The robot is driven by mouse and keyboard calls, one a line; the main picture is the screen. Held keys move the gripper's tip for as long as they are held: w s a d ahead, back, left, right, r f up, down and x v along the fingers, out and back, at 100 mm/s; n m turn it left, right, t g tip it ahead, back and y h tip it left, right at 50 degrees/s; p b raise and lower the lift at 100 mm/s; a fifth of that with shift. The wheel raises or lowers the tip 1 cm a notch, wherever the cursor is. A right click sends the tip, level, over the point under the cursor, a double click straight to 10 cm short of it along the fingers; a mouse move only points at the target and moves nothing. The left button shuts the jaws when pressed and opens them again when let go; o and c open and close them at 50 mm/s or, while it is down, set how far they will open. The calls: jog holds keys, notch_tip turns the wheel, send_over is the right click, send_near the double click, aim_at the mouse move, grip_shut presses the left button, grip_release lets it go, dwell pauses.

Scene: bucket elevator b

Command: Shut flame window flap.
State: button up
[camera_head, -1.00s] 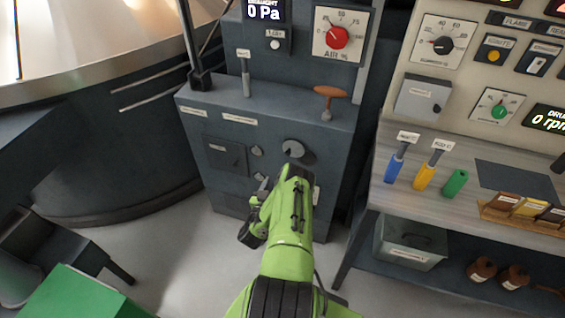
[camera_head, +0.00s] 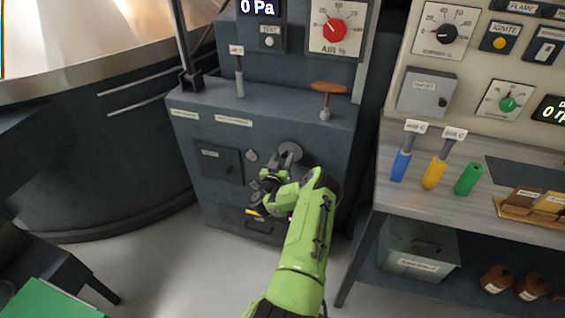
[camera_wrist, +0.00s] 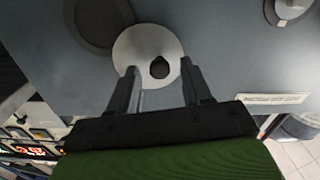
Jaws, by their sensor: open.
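My gripper (camera_head: 268,188) is at the front of the dark grey cabinet (camera_head: 185,130), just below and left of a round grey fitting (camera_head: 289,151). In the wrist view, my gripper (camera_wrist: 160,74) is open, with its fingers apart in front of a pale disc (camera_wrist: 130,46) that has a dark teardrop-shaped mark or knob. A dark round piece (camera_wrist: 98,20) lies beside the disc at upper left. I cannot tell which round part is the flame window flap, or whether the fingers touch the disc. My gripper hides part of the cabinet front in the head view.
A square dark door (camera_head: 221,160) is left of my gripper. An orange-handled lever (camera_head: 328,88) and a grey lever (camera_head: 239,75) stand on the cabinet's top ledge. A workbench (camera_head: 440,206) with several coloured cylinders is at right. Grey floor is clear in front.

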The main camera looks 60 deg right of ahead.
jog(key=shift+c, duration=0.5)
grip_shut()
